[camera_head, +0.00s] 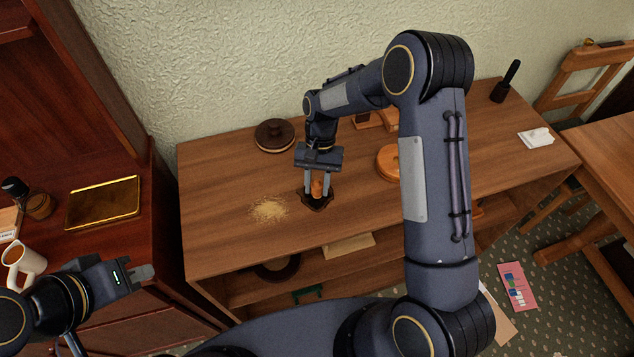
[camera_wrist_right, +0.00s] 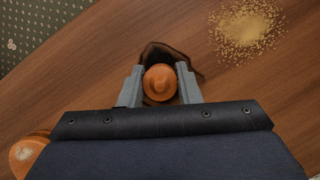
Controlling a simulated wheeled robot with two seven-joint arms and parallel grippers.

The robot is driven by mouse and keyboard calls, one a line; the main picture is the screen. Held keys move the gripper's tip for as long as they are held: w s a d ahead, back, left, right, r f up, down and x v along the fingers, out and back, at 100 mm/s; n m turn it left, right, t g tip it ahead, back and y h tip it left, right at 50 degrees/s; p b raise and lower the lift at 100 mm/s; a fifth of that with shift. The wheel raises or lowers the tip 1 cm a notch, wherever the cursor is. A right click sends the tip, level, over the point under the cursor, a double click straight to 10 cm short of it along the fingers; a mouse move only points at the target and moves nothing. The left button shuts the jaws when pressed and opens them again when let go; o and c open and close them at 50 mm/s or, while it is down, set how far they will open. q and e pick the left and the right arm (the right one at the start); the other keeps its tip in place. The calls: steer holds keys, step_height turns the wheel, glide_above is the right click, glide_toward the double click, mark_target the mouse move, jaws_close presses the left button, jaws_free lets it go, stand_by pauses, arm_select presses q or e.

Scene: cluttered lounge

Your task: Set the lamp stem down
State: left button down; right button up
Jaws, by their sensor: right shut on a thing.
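The lamp stem (camera_wrist_right: 160,84) is an orange-brown turned wooden piece, seen end-on in the right wrist view. My right gripper (camera_wrist_right: 160,88) is shut on it, with a finger on each side. In the head view the right gripper (camera_head: 318,188) points down over the wooden sideboard top (camera_head: 230,175), and the stem (camera_head: 317,189) shows between its fingers. A dark brown, irregular-edged piece (camera_head: 317,204) lies under the stem. I cannot tell whether the stem touches it. My left gripper (camera_head: 143,273) is at the lower left, away from the sideboard; its jaw opening is unclear.
A pile of tan grains (camera_head: 269,209) lies left of the right gripper. A dark round lidded thing (camera_head: 275,135) stands behind, and an orange round wooden piece (camera_head: 387,162) to the right. A white cloth (camera_head: 535,138) and black-handled tool (camera_head: 505,84) are far right. Front-left top is clear.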

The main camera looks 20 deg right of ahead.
steer(key=shift+f, duration=0.4)
steer(key=shift+f, duration=0.2)
steer(key=o, duration=0.9)
